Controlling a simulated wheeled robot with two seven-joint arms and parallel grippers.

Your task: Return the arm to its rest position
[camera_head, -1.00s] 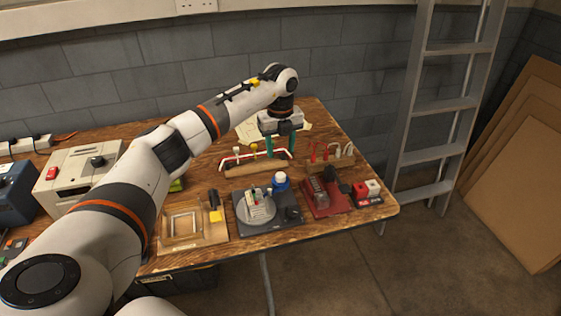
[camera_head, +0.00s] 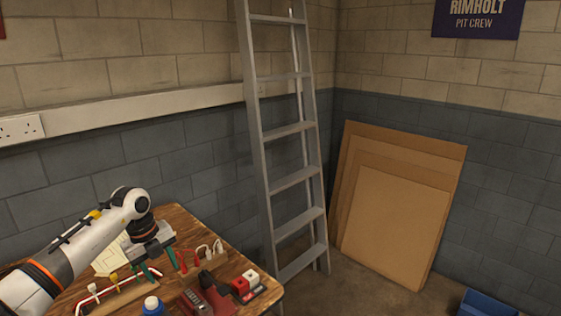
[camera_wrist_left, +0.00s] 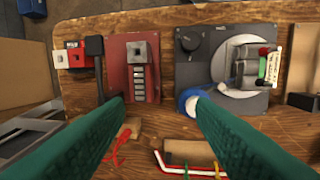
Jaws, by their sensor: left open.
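My left arm (camera_head: 75,250) reaches in from the lower left over the wooden workbench (camera_head: 188,228). My left gripper (camera_head: 148,274) points down with its green fingers near the wooden cable holders. Nothing is held. My right gripper is not in view.
A red device (camera_wrist_left: 132,70), red and white blocks (camera_wrist_left: 77,57) and a dark unit with a round plate (camera_wrist_left: 215,60) stand on the bench. A metal ladder (camera_head: 290,180) leans behind its right end. Cardboard sheets (camera_head: 395,220) lean on the wall, with a blue crate (camera_head: 485,303) nearby.

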